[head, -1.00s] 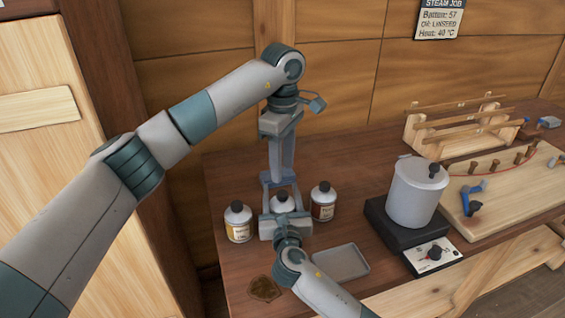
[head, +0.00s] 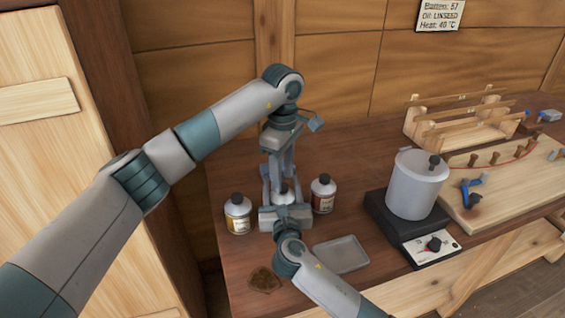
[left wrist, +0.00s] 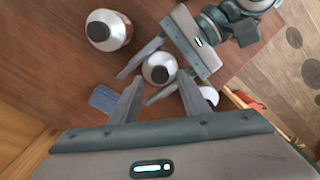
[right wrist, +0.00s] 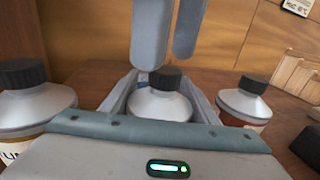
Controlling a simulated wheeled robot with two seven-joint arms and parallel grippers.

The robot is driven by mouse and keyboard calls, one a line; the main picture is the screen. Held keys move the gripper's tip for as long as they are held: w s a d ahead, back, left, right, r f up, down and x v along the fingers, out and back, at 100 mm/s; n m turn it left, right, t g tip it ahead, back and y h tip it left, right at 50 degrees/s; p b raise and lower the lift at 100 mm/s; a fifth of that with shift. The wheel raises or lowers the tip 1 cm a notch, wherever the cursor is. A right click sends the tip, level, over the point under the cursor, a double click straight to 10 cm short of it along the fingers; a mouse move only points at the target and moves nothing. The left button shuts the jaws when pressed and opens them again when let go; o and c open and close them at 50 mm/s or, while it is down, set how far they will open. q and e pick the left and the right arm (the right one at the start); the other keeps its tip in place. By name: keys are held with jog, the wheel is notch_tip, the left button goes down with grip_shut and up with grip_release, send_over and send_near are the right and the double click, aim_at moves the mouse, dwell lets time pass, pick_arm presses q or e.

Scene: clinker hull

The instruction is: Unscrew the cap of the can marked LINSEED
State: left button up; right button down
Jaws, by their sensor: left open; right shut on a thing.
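Three grey cans with dark caps stand on the bench. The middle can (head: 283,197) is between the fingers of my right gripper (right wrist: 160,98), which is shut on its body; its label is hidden. My left gripper (left wrist: 158,78) points down from above, open, with its fingers around or just above the middle can's dark cap (right wrist: 166,79). Contact with the cap is not visible. The left can (head: 238,214) has a yellowish label, cut off in the right wrist view (right wrist: 30,100). The right can (head: 323,194) has a reddish-brown label. I cannot read LINSEED on any can.
A grey tray (head: 341,254) lies in front of the cans, with a brown patch (head: 264,281) beside it. A pot (head: 415,184) stands on a black heater (head: 385,218) to the right. A wall sign (head: 440,14) reads "Oil: LINSEED". A bluish pad (left wrist: 103,98) lies behind the cans.

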pick_arm(q)
jog(key=shift+f, duration=1.05)
jog(key=shift+c, duration=0.7)
grip_shut()
jog(key=n, duration=0.9)
jog(key=shift+n, duration=0.3)
jog(key=n, duration=1)
